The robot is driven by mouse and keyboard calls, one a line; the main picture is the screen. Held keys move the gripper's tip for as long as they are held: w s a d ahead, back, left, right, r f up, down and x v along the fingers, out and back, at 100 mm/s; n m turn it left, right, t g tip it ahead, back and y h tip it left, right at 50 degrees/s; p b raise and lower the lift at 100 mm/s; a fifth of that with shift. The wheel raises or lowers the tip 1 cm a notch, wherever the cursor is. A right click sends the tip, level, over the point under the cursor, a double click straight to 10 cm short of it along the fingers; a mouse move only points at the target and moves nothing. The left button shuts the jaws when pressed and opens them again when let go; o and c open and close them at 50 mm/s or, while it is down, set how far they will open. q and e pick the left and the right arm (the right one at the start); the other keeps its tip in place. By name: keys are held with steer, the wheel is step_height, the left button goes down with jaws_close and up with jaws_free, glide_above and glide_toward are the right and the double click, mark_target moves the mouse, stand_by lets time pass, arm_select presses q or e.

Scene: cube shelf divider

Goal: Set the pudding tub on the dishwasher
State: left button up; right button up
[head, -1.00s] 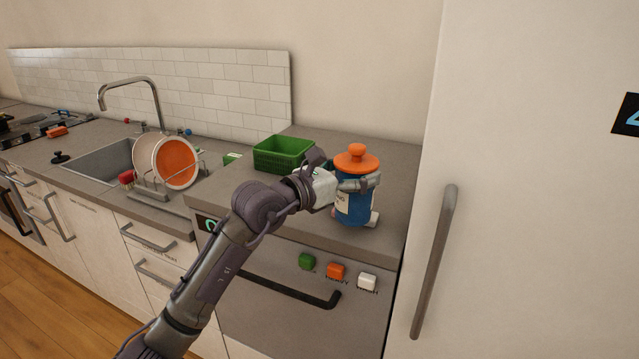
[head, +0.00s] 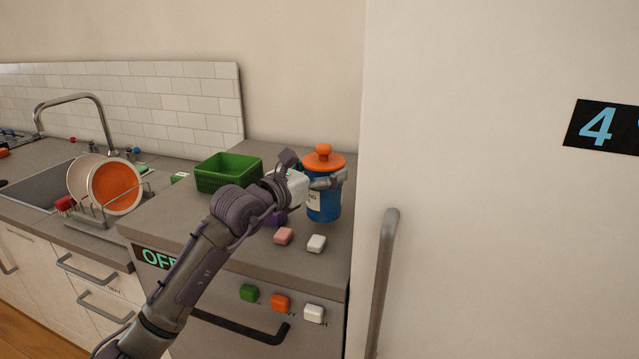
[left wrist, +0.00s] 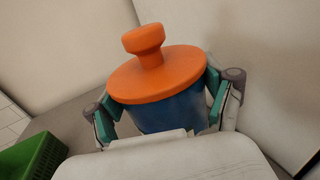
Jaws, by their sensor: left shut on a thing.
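The pudding tub (head: 322,207) is a blue cylinder with a pale label and an orange knobbed lid. It is upright over the right part of the dishwasher top (head: 185,218); I cannot tell whether its base touches the surface. My left gripper (head: 325,180) is shut around the tub just below the lid. In the left wrist view the tub (left wrist: 170,112) sits between the two teal-padded fingers of the left gripper (left wrist: 162,105). My right gripper is not in view.
A green basket (head: 228,174) stands at the back left of the dishwasher top. Pink (head: 283,236), white (head: 316,243) and purple small blocks lie near the tub. A tall white fridge (head: 470,230) with a vertical handle (head: 384,275) stands close on the right.

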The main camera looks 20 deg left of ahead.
arm_select(q)
step_height(320, 180, down, 2)
steer(key=shift+f, duration=0.6)
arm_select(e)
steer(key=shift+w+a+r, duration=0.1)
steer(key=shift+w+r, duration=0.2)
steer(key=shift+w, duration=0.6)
arm_select(q)
steer(key=shift+f, duration=0.1)
steer(key=o, duration=1.7)
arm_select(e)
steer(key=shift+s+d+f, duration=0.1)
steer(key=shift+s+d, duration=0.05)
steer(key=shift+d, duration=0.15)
